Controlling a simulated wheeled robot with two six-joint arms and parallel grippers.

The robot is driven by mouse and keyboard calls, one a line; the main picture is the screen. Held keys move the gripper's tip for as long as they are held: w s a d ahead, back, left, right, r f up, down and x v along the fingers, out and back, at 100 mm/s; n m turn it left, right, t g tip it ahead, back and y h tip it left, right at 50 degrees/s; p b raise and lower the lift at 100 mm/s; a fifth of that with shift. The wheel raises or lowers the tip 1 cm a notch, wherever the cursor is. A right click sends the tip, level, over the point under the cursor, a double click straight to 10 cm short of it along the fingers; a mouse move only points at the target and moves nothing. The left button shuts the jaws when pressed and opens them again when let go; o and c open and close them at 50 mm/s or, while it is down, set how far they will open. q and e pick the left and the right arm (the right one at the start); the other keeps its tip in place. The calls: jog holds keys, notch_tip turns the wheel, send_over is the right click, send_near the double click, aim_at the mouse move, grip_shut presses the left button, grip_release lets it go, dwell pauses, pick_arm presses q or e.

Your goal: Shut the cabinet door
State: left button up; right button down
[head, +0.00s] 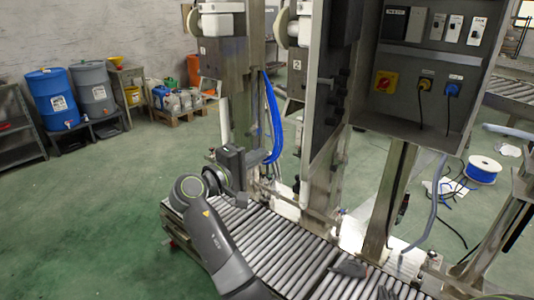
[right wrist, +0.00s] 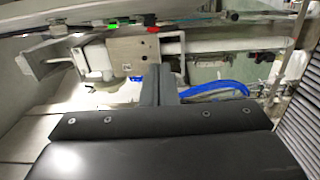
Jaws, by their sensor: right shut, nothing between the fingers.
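The grey cabinet (head: 432,128) stands open at the upper right of the head view, its switches and sockets exposed. Its door (head: 328,85) appears as a tall dark panel on the cabinet's left side, swung out and seen nearly edge-on. My right gripper (head: 240,162) is left of the door and apart from it, above the roller conveyor. In the right wrist view my right gripper (right wrist: 159,84) shows its fingers shut and empty. I cannot clearly make out the door in that view. My left gripper is not in view.
The roller conveyor (head: 290,255) runs below the cabinet. Steel posts (head: 390,200) and a blue hose (head: 272,118) stand close to my right arm. Blue and grey drums (head: 52,98) are far left. A cable spool (head: 483,169) lies right. Green floor at left is clear.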

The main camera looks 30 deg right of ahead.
jog(key=d+p, duration=0.4)
jog(key=d, duration=0.8)
jog(key=shift+p, duration=0.4)
jog(key=shift+f, duration=0.1)
